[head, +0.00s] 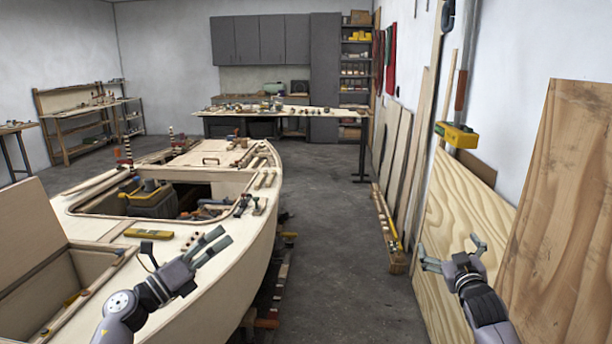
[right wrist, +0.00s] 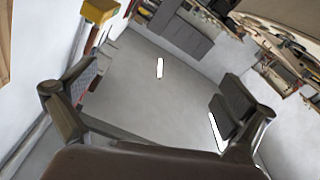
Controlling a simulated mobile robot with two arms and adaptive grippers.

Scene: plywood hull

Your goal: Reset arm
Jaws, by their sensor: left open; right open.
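My left gripper (head: 212,247) is open and empty in the head view, in front of the plywood hull's near right deck. My right gripper (head: 450,255) is open and empty in the head view, in front of a leaning plywood sheet (head: 458,215). In the right wrist view the two fingers of my right gripper (right wrist: 155,105) stand wide apart with nothing between them. The view is tilted and shows wall, cabinets and a light strip beyond the fingers.
The plywood hull (head: 255,230) fills the left, with a yellow-topped toolbox (head: 148,198) in its opening. A yellow tool (head: 457,135) is at the right wall, near a brown board (head: 570,210). A workbench (head: 290,111) stands at the back. The grey floor (head: 345,250) between is clear.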

